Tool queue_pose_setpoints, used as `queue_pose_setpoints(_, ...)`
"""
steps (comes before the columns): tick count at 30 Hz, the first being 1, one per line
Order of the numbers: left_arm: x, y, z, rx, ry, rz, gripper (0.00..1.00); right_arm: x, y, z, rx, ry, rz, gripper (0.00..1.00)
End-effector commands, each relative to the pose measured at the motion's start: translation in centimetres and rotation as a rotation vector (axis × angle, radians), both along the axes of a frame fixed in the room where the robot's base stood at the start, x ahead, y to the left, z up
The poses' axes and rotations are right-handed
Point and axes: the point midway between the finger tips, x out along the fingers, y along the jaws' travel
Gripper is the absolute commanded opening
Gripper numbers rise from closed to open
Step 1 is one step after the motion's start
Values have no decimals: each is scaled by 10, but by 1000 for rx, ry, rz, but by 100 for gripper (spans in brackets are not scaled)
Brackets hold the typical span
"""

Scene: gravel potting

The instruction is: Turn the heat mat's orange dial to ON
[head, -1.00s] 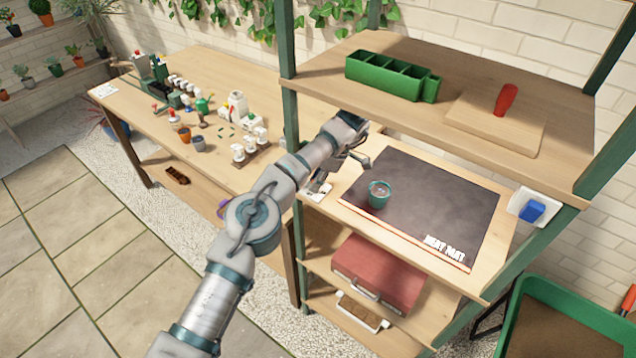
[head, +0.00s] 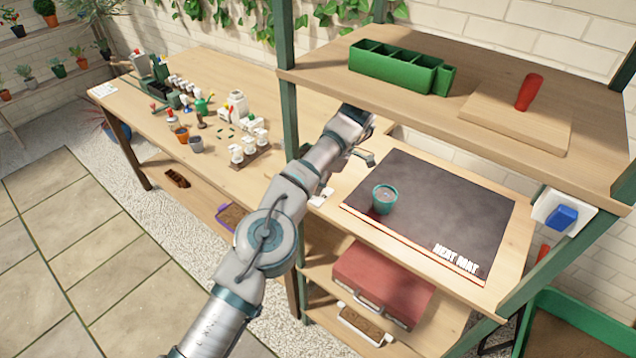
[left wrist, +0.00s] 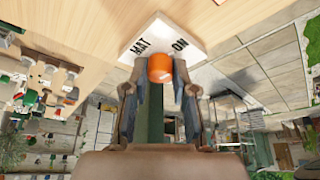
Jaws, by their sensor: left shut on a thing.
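The orange dial (left wrist: 160,68) sits on a white plate (left wrist: 182,40) with the words MAT and ON printed on it, seen in the left wrist view. My left gripper (left wrist: 161,82) has its two fingers on either side of the dial, shut on it. Which way the dial is turned I cannot tell. In the head view my left gripper (head: 362,156) is at the left edge of the shelf, beside the black heat mat (head: 450,205). The dial is hidden there behind my arm, and only a bit of the white plate (head: 321,197) shows. My right gripper is not in view.
A teal pot (head: 384,198) stands on the mat's left part. A green divided tray (head: 400,68) and a board with a red handle (head: 527,92) are on the shelf above. A green post (head: 290,120) stands close to my left arm. A red case (head: 382,283) is below.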

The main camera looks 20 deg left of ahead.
Motion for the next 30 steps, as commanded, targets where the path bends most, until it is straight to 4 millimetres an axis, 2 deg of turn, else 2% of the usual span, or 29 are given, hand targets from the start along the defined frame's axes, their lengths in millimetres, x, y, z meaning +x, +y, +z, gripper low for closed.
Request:
queue_pose_setpoints(1,2,1,5,2,-18,-2,0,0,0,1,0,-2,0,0)
queue_pose_setpoints(7,2,1,6,2,-18,-1,0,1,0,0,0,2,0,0)
queue_pose_setpoints(8,2,1,6,2,-18,-1,31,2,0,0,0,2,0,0)
queue_pose_setpoints(10,2,1,5,2,-17,-1,49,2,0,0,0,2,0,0)
queue_pose_setpoints(11,2,1,5,2,-16,-1,51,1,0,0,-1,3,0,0)
queue_pose_setpoints(25,1,0,2,0,-7,-2,51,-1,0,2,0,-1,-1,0)
queue_pose_setpoints(30,0,1,7,0,-8,-21,51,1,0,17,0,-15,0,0)
